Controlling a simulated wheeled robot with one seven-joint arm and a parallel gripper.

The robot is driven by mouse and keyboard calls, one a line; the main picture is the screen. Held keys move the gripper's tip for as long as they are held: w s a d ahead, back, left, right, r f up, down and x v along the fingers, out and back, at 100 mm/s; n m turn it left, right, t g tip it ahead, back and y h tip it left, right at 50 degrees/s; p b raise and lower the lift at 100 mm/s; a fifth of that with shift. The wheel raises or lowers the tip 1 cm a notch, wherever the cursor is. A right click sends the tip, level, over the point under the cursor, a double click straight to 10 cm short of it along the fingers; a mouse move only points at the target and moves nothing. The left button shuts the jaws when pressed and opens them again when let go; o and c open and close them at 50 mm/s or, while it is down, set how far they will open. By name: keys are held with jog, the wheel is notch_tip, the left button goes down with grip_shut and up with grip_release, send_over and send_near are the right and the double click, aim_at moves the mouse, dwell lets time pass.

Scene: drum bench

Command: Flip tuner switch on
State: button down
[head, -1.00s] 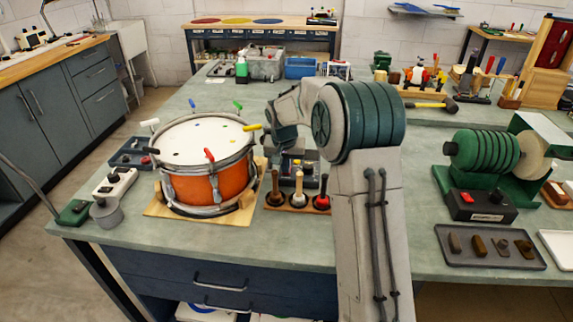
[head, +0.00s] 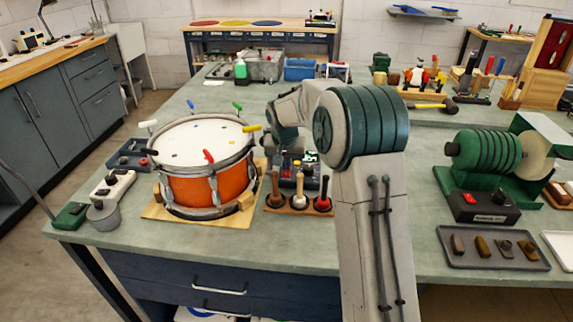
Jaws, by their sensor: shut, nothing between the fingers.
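A dark box-shaped device (head: 300,178) with small coloured controls stands behind the tool rack, right of the drum, and looks like the tuner. Its switch is too small and too covered to read. My gripper (head: 291,147) is over the back of this device, small and partly hidden by my own wrist and forearm. It is shut and empty. I cannot tell whether its tips touch the device. The orange drum (head: 207,190) with a white head and coloured tuning handles sits on a wooden board to the left.
A rack (head: 298,205) with several upright tools stands close in front of the device. A green grinder-like machine (head: 490,155) with a black switch box (head: 484,206) is at right. A grey tray (head: 493,252) lies in front of it.

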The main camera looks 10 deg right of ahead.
aim_at(286, 174)
jog(key=p+v, duration=0.2)
jog(key=v, duration=0.1)
jog(key=p+v, duration=0.1)
jog(key=shift+w+r, duration=0.3)
jog(key=shift+r, duration=0.25)
jog(key=s+b+v, duration=0.1)
jog(key=s+v, duration=0.1)
jog(key=v, duration=0.7)
jog(key=shift+f, duration=0.35)
jog(key=shift+a, duration=0.15)
jog(key=s+d+f+n, duration=0.1)
jog(key=s+d, duration=0.1)
jog(key=s, duration=1.4)
jog(key=s+d+f+n+y+p, duration=0.1)
jog(key=s+d, duration=0.1)
jog(key=s, duration=1.4)
jog(key=shift+s+d+f+n, duration=0.25)
jog(key=shift+d+f+n, duration=0.05)
jog(key=shift+d+n, duration=0.1)
